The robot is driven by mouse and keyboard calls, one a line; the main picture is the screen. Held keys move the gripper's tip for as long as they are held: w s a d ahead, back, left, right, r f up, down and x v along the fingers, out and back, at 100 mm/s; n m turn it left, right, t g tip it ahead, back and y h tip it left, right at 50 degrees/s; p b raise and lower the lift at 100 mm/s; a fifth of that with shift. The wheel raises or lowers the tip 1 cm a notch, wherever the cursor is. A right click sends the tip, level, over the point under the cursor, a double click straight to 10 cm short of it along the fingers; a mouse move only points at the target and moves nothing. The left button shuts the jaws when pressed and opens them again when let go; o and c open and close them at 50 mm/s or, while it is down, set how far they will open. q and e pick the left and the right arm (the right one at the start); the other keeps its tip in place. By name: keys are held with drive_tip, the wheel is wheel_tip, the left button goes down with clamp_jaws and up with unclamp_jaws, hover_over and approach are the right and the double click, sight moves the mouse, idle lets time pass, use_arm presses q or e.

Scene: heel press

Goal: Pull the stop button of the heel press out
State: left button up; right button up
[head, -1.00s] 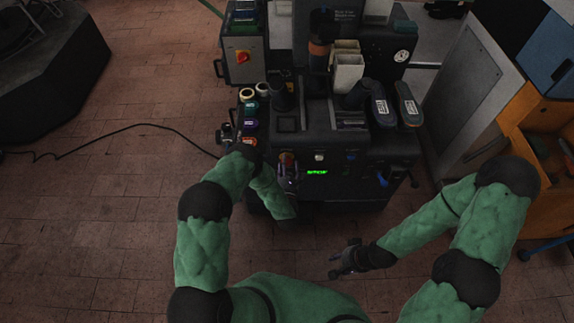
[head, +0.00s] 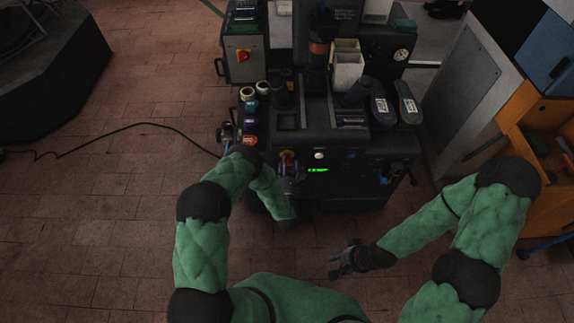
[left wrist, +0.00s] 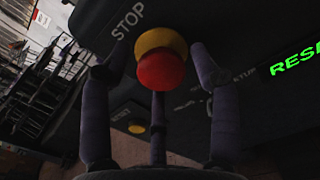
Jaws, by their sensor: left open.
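The heel press (head: 330,90) is a dark machine in the middle of the head view. Its stop button (left wrist: 161,62) has a red cap on a yellow part, under the printed word STOP in the left wrist view. In the head view the stop button (head: 287,156) shows small on the front panel. My left gripper (left wrist: 158,85) is open, with its fingers spread around the button and gaps showing between fingers and cap. In the head view my left gripper (head: 287,172) is at the panel. My right gripper (head: 340,262) hangs low, away from the press; its finger state is unclear.
A green lit display (head: 317,170) is right of the button. Another yellow button (left wrist: 136,129) lies below it in the left wrist view. Two shoe soles (head: 396,104) stand on the press at right. An orange cabinet (head: 545,190) stands far right. The left floor holds a cable.

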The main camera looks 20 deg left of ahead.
use_arm(q)
drive_tip(key=shift+f, duration=0.1)
drive_tip(key=v, duration=1.2)
idle(0.5)
